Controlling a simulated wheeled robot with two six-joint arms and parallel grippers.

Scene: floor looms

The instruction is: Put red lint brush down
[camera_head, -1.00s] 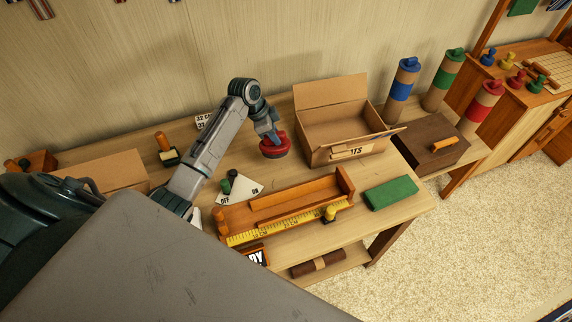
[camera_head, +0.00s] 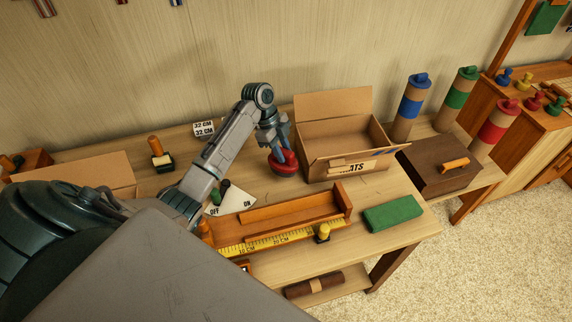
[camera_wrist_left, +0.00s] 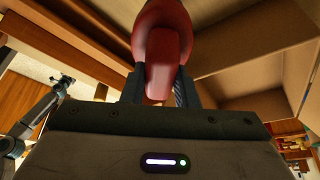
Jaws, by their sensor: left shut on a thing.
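The red lint brush (camera_head: 284,164) is under my left gripper (camera_head: 280,148) in the head view. The gripper is shut on it, and the brush is at or just above the tabletop (camera_head: 385,180), left of the open cardboard box. I cannot tell whether its underside touches the wood. In the left wrist view the brush (camera_wrist_left: 162,45) stands between the two dark fingers (camera_wrist_left: 160,88). My right gripper does not show.
The open cardboard box (camera_head: 345,165) is close on the right. A wooden tray with a yellow ruler (camera_head: 260,242) and a green block (camera_head: 392,214) lie in front. A brown case (camera_head: 425,178) stands beyond the box.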

